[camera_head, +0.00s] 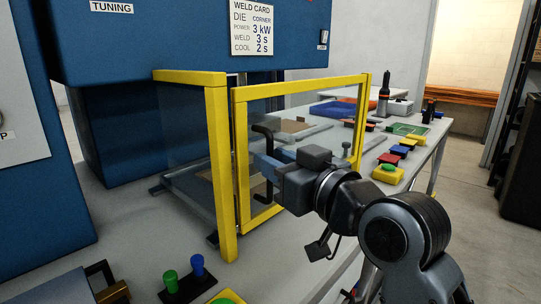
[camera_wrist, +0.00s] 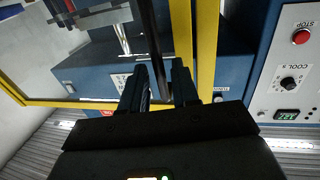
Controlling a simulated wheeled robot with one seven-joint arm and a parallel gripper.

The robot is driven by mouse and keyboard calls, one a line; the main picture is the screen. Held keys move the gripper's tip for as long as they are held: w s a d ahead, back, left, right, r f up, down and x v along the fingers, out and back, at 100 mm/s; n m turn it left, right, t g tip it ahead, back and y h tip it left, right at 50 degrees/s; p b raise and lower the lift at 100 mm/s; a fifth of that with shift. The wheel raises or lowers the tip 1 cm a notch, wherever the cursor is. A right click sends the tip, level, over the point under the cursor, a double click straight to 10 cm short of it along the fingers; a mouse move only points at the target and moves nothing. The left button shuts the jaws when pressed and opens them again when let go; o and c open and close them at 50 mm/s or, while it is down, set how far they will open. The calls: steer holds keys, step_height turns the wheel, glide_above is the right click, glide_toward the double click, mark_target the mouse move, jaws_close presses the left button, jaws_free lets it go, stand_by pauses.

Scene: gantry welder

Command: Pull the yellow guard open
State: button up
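The yellow guard (camera_head: 294,84) is an upright framed clear panel on the front of the blue welder. Its near edge stands beside a thick yellow post (camera_head: 222,165), with a narrow gap showing between them. A black bow-shaped handle (camera_head: 262,130) sits on the guard's near side. My gripper (camera_head: 266,165) is at this handle. The exact finger contact is too dark to see clearly.
The blue welder (camera_head: 180,40) stands behind the guard. A grey table (camera_head: 425,160) with coloured blocks, a drill-like tool and trays lies to the right. Green and blue knobs (camera_head: 183,277) stand at the front left. A control panel (camera_wrist: 288,65) shows at right in the wrist view.

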steer(key=shift+x, duration=0.95)
steer(key=shift+c, duration=0.2)
jaws_close()
